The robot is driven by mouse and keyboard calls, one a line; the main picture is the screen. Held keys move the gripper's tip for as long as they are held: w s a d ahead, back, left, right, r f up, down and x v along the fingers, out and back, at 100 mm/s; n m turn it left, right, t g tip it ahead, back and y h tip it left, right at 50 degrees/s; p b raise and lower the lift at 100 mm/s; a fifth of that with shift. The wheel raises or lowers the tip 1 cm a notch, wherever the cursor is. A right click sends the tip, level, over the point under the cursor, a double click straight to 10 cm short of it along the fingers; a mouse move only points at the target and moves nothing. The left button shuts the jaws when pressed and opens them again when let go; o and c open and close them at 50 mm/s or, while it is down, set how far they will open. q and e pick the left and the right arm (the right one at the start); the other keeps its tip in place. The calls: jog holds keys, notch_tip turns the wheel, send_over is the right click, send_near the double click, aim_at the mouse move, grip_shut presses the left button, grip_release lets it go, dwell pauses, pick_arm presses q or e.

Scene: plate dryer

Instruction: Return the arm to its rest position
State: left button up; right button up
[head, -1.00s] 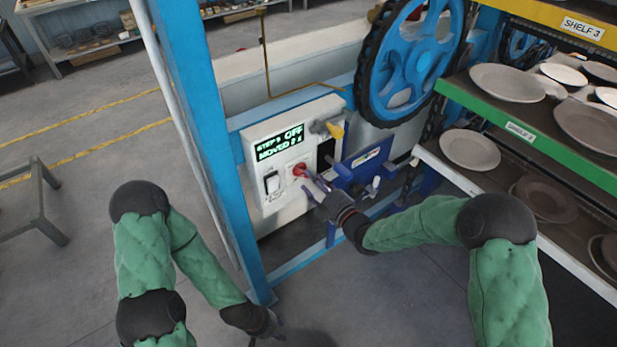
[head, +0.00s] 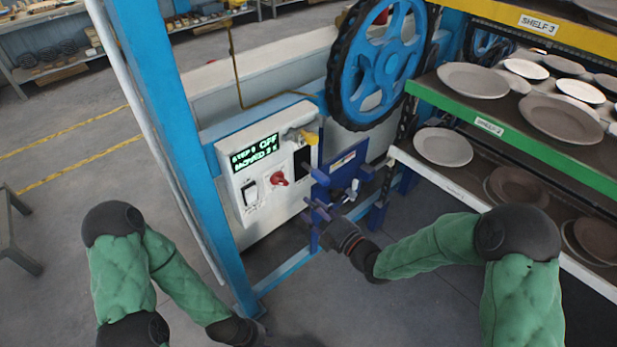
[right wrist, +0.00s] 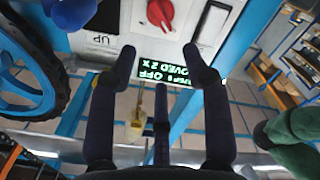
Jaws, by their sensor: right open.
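My right gripper (head: 318,210) is open and empty, in front of the white control box (head: 232,194), below and right of the red knob (head: 277,179). In the right wrist view its two dark fingers (right wrist: 163,68) are spread apart, with the red knob (right wrist: 159,12) beyond them, not between them. The green-lettered display (head: 255,152) reads OFF on its top line. My left arm hangs at the lower left. Its dark wrist (head: 236,331) is at the bottom edge, and its fingers cannot be made out.
A blue post (head: 175,130) stands between my left arm and the box. The plate rack (head: 520,150) with several plates is close to my right arm. A blue handwheel (head: 380,65) is above the box. Floor (head: 60,235) is open at the left.

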jog(key=s+d+f+m+g+h, duration=0.1)
jog(key=s+f+m+g+h, duration=0.15)
jog(key=f+m, duration=0.45)
jog(key=s+d+f+m+g+h, duration=0.2)
jog(key=f+g+h, duration=0.1)
jog(key=f, duration=0.8)
jog(key=s+f+m+g, duration=0.4)
jog(key=s+f+m, duration=0.1)
jog(key=s, duration=0.4)
jog(key=s+f+m+g+h, duration=0.1)
jog(key=s+f+m+g, duration=0.3)
jog(key=s+f, duration=0.4)
jog(key=shift+s+f+m+g, duration=0.3)
jog(key=shift+s+m+g, duration=0.1)
jog(key=shift+s, duration=0.85)
